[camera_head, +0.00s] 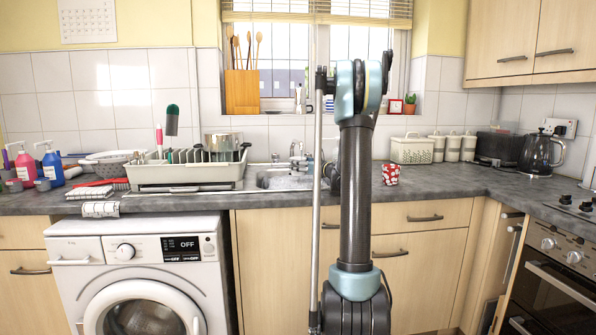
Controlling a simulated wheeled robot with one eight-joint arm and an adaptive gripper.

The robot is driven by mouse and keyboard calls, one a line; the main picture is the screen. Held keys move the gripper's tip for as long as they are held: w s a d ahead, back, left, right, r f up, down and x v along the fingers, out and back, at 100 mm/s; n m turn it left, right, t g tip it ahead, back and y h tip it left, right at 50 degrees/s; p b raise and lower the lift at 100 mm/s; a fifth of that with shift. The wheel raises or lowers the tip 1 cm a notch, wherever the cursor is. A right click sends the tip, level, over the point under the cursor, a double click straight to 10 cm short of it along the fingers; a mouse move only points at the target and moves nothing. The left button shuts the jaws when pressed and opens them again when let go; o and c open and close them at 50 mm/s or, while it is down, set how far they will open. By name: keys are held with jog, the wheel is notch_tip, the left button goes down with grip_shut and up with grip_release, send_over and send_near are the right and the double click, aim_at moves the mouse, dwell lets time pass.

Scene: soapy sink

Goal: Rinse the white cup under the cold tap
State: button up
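The sink (268,182) is set in the grey worktop at the middle, with a chrome tap (296,153) behind it. My arm stands upright in front of the sink's right side and hides part of it. A dark part that looks like my gripper (333,178) shows just left of the arm at sink height. Its fingers are hidden or too small to read, and I cannot tell whether it holds anything. I cannot make out a plain white cup. A red-and-white patterned cup-like object (390,174) stands on the worktop right of my arm.
A dish rack (185,176) with plates and a pot stands left of the sink. Soap bottles (52,163) are at far left. Canisters (451,147), a white basket (411,150) and a kettle (541,153) line the right back. Worktop (450,187) right of the patterned object is clear.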

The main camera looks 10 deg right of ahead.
jog(key=s, duration=0.7)
jog(key=shift+a, duration=0.25)
dwell(0.3)
jog(key=shift+s+r, duration=0.1)
jog(key=shift+s, duration=0.1)
dwell(1.0)
jog(key=s+r, duration=0.4)
jog(key=shift+s+a, duration=0.15)
jog(key=shift+s, duration=0.25)
dwell(0.9)
